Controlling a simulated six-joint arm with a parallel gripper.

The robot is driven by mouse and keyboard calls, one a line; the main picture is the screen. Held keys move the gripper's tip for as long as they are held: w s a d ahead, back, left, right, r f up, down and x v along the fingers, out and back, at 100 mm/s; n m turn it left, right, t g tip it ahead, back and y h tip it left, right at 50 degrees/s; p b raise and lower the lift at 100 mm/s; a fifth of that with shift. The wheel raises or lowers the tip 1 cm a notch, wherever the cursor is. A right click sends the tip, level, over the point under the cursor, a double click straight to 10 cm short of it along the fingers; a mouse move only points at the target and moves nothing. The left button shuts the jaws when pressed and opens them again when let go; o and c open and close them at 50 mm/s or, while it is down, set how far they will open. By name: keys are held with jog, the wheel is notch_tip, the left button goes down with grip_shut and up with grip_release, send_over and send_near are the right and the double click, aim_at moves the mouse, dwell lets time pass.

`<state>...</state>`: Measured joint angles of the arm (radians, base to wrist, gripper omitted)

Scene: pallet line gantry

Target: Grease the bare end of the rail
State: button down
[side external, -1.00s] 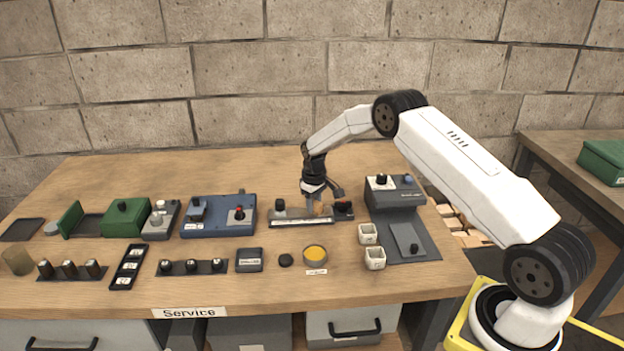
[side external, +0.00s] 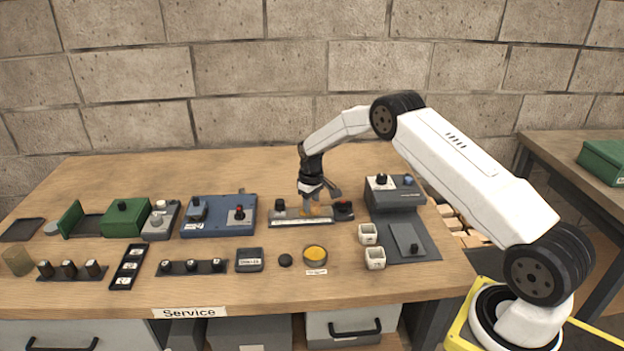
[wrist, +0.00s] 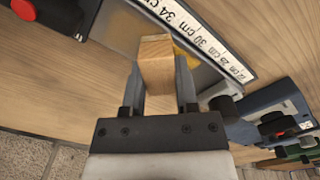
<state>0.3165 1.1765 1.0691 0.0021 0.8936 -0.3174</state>
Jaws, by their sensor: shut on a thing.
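The rail (side external: 302,221) is a low grey bar with a printed centimetre scale along its front, near the middle of the bench. A dark block stands at its left end and a block with a red knob (side external: 343,207) at its right. My gripper (side external: 312,203) is low over the rail between these blocks. In the wrist view its fingers (wrist: 160,70) are shut on a wooden-handled tool (wrist: 156,66). A little yellow (wrist: 184,55) shows beside the tool at the rail (wrist: 117,25); the tool's tip is hidden. A round tin of yellow grease (side external: 315,253) stands open in front.
A black disc (side external: 285,260) lies left of the tin. Two white cups (side external: 375,258) and a dark grey machine (side external: 395,195) stand to the right. A blue unit (side external: 218,216) and a green box (side external: 126,218) stand to the left. The bench behind the rail is clear.

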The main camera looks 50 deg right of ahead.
aim_at(324, 210)
jog(key=shift+s+d+r, duration=0.1)
jog(key=shift+s+d, duration=1.25)
notch_tip(324, 210, up, 8)
jog(key=shift+a, duration=0.15)
